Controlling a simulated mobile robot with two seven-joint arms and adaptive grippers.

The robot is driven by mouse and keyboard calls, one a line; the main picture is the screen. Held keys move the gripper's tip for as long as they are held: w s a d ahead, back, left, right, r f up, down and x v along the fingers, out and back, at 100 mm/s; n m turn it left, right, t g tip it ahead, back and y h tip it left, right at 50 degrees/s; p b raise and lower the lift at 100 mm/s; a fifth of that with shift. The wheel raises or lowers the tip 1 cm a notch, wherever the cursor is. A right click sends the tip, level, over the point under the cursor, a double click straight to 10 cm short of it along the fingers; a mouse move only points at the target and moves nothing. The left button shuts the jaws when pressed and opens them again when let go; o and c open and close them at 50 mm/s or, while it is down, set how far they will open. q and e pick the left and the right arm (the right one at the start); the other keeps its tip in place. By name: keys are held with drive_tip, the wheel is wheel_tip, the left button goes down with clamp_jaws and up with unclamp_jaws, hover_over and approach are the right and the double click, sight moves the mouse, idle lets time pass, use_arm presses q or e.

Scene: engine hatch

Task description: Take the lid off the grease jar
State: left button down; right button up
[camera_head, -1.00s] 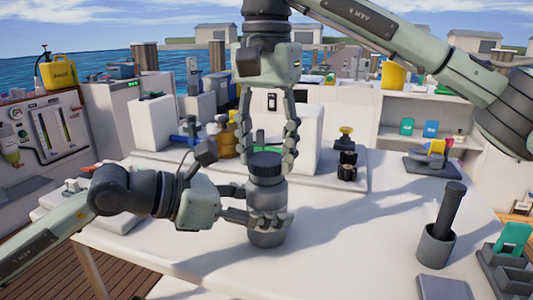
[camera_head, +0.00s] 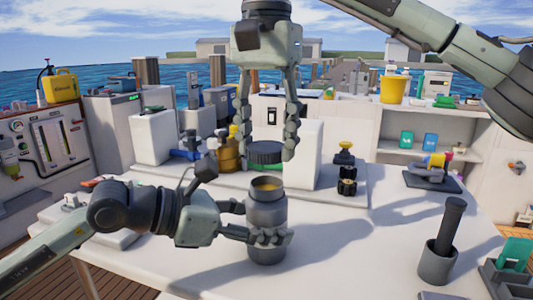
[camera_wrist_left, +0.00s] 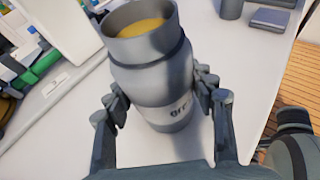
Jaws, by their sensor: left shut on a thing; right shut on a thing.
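The grey grease jar (camera_head: 266,213) stands upright on the white table, its mouth open with yellow-brown grease inside. My left gripper (camera_head: 268,237) is shut around the jar's lower body from the left. My right gripper (camera_head: 268,145) points down from above and is shut on the lid.
A dark cup with a pestle-like rod (camera_head: 437,255) stands at the right of the table. A white block (camera_head: 300,150) and a small black and yellow fitting (camera_head: 346,170) stand behind the jar. The table (camera_head: 350,240) right of the jar is clear.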

use_arm(q)
drive_tip(key=shift+c, duration=2.4)
unclamp_jaws()
